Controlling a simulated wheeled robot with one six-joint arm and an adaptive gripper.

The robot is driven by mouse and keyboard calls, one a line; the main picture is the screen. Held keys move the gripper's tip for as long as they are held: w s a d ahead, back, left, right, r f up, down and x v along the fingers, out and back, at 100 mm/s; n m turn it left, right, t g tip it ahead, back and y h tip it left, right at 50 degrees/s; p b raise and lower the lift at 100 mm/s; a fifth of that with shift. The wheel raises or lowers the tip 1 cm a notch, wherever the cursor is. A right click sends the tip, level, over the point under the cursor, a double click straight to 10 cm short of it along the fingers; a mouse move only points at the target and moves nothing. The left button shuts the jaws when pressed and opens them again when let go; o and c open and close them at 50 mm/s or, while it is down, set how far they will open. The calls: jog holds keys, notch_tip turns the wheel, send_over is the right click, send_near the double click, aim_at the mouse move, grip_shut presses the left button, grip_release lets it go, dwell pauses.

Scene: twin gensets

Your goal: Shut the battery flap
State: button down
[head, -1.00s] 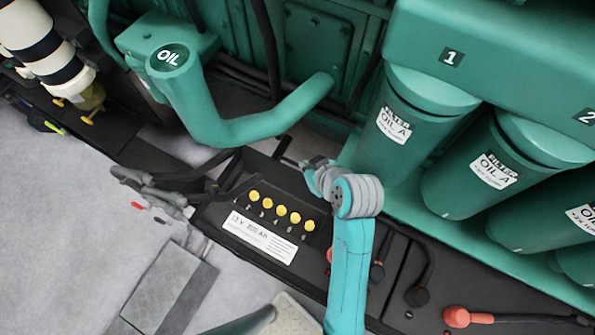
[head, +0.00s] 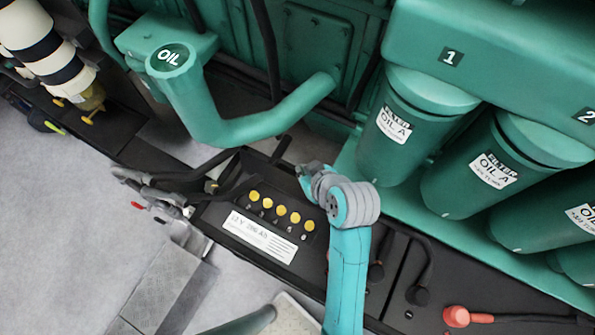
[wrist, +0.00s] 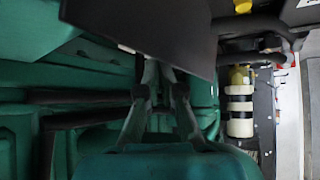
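The black battery (head: 265,238) sits low in the middle of the head view, with a row of yellow caps and a white label. Its caps are uncovered. A dark flat panel (wrist: 150,30), likely the battery flap, fills the top middle of the wrist view, close to the camera. I cannot clearly make out the flap in the head view. My gripper (wrist: 159,68) shows two fingers that draw together toward the tips. The tips are partly hidden by the panel; I see nothing held and cannot tell whether they touch it. In the head view my wrist is beside the battery's upper right corner.
A green pipe marked OIL (head: 235,130) runs above the battery. Green oil filters (head: 395,135) stand to the right. Grey clamp-like parts (head: 160,195) and cables lie left of the battery. A red terminal cover (head: 457,316) is at lower right. Pale floor lies at left.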

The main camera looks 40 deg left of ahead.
aim_at(294, 182)
jog(key=shift+s+d+f, duration=0.25)
jog(key=shift+s+f, duration=0.1)
jog(key=shift+s, duration=0.35)
jog(key=shift+s+d+f, duration=0.25)
jog(key=shift+s+f, duration=0.1)
jog(key=shift+s, duration=0.35)
jog(key=shift+s+d+r, duration=0.15)
jog(key=shift+s, duration=0.5)
jog(key=shift+s+d+r, duration=0.1)
jog(key=shift+s+r, duration=0.05)
jog(key=shift+s, duration=0.5)
jog(key=shift+s+d+r, duration=0.15)
jog(key=shift+s, duration=0.5)
jog(key=s+d+r, duration=0.1)
jog(key=s+r, duration=0.3)
jog(key=r, duration=0.1)
jog(key=shift+s, duration=0.4)
jog(key=shift+d, duration=0.1)
